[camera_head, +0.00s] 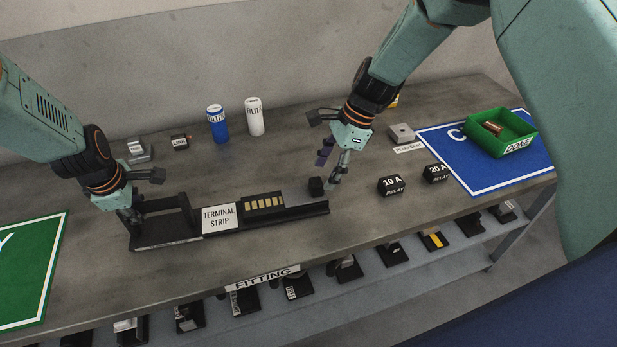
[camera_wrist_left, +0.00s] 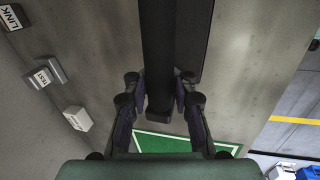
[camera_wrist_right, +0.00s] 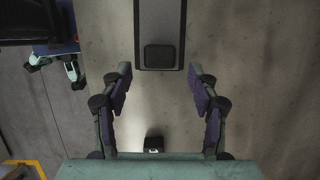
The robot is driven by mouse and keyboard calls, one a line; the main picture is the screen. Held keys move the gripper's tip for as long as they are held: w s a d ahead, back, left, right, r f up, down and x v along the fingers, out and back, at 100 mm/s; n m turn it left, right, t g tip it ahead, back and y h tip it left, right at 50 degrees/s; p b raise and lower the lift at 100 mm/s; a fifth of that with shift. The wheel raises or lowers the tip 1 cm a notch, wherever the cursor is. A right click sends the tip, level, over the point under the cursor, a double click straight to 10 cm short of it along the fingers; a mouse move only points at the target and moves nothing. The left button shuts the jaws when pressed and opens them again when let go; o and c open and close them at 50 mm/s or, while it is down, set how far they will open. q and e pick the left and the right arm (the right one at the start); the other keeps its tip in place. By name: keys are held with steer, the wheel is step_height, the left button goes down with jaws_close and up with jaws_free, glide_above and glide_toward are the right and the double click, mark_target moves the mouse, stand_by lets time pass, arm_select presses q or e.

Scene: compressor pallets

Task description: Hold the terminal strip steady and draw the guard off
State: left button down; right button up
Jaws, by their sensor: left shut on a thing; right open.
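The terminal strip (camera_head: 221,218) is a long black assembly with a white label, lying along the bench. A row of gold contacts (camera_head: 265,203) shows right of the label. My left gripper (camera_head: 133,213) is shut on the upright black frame at its left end; the left wrist view shows a black bar (camera_wrist_left: 173,60) between the fingers. A small black block (camera_head: 316,186) stands at the strip's right end, perhaps part of the guard; it also shows in the right wrist view (camera_wrist_right: 159,56). My right gripper (camera_head: 331,172) is open and empty, just beyond this block, its fingers apart from it.
Two relay blocks (camera_head: 391,186) stand right of the strip. A green tray (camera_head: 519,143) sits on a blue mat (camera_head: 455,172) at the right. Blue (camera_head: 217,124) and white (camera_head: 255,117) filters stand at the back. A green mat (camera_head: 28,275) is at the left.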

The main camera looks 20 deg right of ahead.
steer(key=v, duration=0.8)
steer(key=shift+r, duration=0.2)
steer(key=shift+d, duration=0.1)
stand_by(0.4)
arm_select(q)
steer(key=c, duration=1)
jaws_free()
steer(key=v, duration=1.2)
steer(key=shift+s, duration=0.1)
